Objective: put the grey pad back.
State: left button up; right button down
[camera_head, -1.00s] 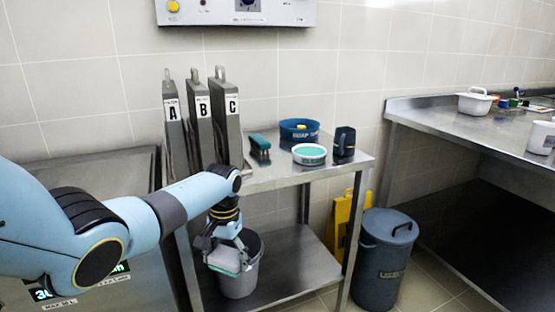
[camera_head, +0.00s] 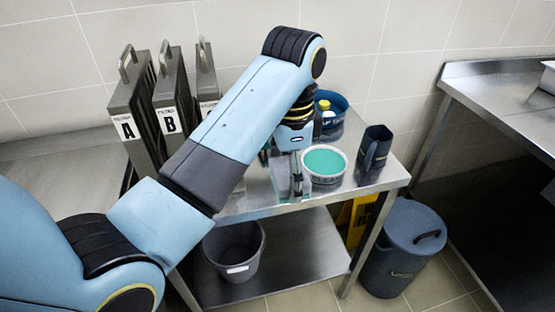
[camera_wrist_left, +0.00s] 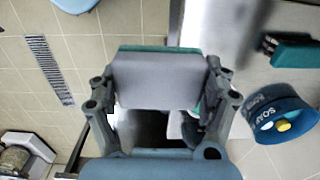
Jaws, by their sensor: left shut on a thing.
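My left gripper (camera_head: 292,172) is shut on the grey pad. The pad (camera_wrist_left: 160,80) is a grey block with a green layer along its far edge, and it sits between the two fingers in the wrist view. In the head view the gripper is over the front of the small steel table, just left of the round white tub with green contents (camera_head: 325,163). The arm and gripper hide much of the pad there. I cannot tell whether the pad touches the table. My right gripper is not in view.
A blue soap bowl (camera_head: 331,118) and a dark jug (camera_head: 374,150) stand close by on the table (camera_head: 352,192). The wrist view shows a green brush (camera_wrist_left: 292,50). Panels A and B (camera_head: 172,118) stand left. A grey bucket (camera_head: 233,252) sits on the lower shelf; a lidded bin (camera_head: 400,252) stands right.

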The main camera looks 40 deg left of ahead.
aim_at(277, 164)
pick_arm(q)
jog(key=w+a+f, duration=0.2)
jog(key=a, duration=0.1)
jog(key=w+a+f, duration=0.1)
jog(key=w+a, duration=0.1)
jog(key=shift+a+f, duration=0.1)
jog(key=shift+f, duration=0.3)
jog(key=w+a+f, duration=0.2)
jog(key=w, duration=0.1)
jog(key=shift+a+f, duration=0.25)
jog(key=shift+a, duration=0.1)
jog(key=shift+a+f, duration=0.1)
jog(key=shift+f, duration=0.05)
notch_tip(277, 164, down, 4)
jog(key=shift+r, duration=0.1)
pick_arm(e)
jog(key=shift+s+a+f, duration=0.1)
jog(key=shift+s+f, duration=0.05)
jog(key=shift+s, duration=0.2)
pick_arm(q)
jog(key=o, duration=1)
jog(key=shift+o, duration=0.2)
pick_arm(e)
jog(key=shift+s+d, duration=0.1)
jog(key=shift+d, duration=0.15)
